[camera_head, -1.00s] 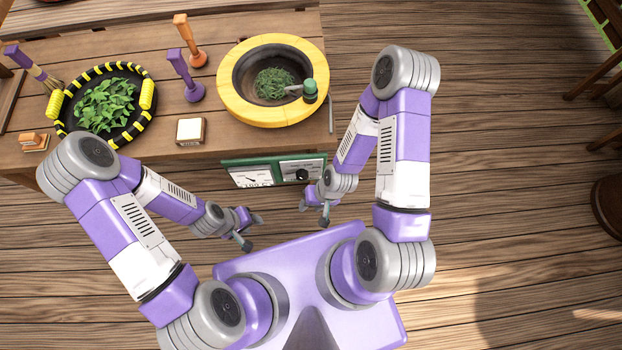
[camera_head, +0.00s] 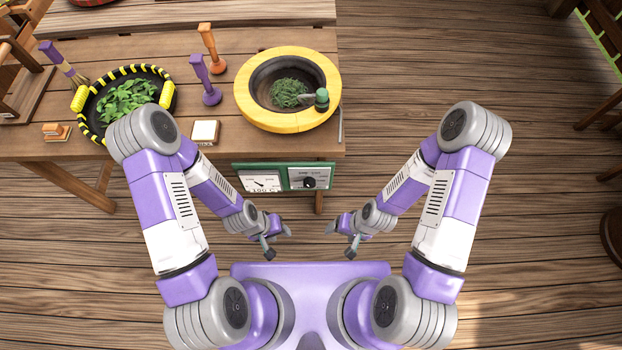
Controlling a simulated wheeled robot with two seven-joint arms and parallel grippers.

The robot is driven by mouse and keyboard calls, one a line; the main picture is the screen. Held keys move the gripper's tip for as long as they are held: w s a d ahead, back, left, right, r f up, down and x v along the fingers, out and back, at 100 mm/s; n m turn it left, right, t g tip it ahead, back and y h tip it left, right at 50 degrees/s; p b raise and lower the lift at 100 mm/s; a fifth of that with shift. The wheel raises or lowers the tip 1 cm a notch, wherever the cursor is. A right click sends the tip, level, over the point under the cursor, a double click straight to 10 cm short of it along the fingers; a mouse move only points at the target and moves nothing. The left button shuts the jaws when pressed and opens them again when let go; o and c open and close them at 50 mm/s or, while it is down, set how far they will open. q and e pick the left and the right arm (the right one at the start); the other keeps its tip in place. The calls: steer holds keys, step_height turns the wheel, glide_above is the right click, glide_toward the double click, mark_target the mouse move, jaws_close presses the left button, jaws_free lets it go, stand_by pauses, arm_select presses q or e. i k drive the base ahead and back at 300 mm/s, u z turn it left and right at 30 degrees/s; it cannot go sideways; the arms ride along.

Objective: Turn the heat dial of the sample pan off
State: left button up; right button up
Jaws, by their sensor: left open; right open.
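The heat dial (camera_head: 309,183) is a small black knob on the white right half of a green-framed panel (camera_head: 283,165) on the table's front edge. A gauge (camera_head: 261,184) with a needle and a temperature readout in °C fills the left half. The sample pan (camera_head: 246,105) has a yellow rim, holds green leaves (camera_head: 288,92) and stands above the panel. My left gripper (camera_head: 277,244) is open and empty, below and left of the dial. My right gripper (camera_head: 341,240) is open and empty, below and right of the dial. Neither touches the panel.
A black basket (camera_head: 84,124) with yellow bands holds green leaves at the left. A purple tool (camera_head: 206,82), an orange tool (camera_head: 212,50) and a small white-topped block (camera_head: 205,131) stand between basket and pan.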

mark_target(309, 181)
steer(key=k, duration=0.5)
steer(key=u, duration=1.5)
steer(key=i, duration=1.2)
steer(key=z, duration=2.15)
